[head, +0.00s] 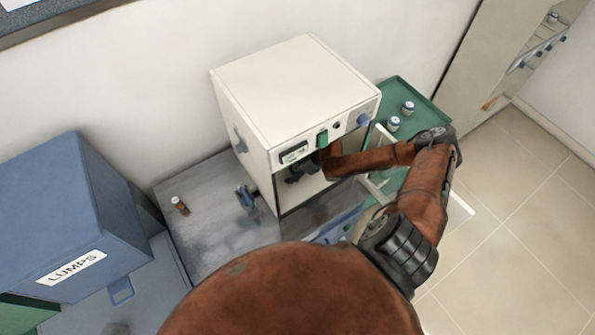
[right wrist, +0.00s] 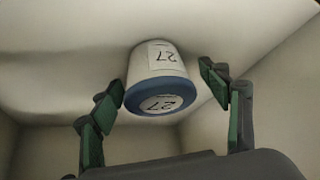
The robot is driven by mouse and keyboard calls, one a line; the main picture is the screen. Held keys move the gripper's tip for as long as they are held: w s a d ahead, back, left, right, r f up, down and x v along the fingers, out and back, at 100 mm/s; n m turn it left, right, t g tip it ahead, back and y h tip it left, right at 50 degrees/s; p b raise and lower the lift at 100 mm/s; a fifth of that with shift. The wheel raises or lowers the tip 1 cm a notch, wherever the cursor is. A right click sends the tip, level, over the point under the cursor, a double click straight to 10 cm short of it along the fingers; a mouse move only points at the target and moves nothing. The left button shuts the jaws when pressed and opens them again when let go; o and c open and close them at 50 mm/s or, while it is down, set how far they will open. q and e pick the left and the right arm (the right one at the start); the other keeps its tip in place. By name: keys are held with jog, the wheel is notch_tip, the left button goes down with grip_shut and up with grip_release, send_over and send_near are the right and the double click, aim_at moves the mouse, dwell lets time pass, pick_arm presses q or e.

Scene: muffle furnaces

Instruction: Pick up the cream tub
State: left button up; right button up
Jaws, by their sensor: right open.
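The cream tub (right wrist: 158,62) shows in the right wrist view, with a blue lid and a label reading 27; it appears upside down in that picture. It is inside the pale chamber of the furnace (head: 290,95). My right gripper (right wrist: 163,82) is open, with one green-padded finger on each side of the tub. No clear grip on the tub shows. In the head view, my right gripper (head: 300,172) reaches into the furnace's open front, and the tub is hidden there. My left gripper is not in view.
A green tray (head: 407,85) with two small white-and-blue tubs (head: 408,107) stands right of the furnace. A blue bin marked LUMPS (head: 70,215) is at left. The chamber walls surround my right gripper.

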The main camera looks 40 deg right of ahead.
jog(key=shift+c, duration=0.3)
jog(key=c, duration=1.4)
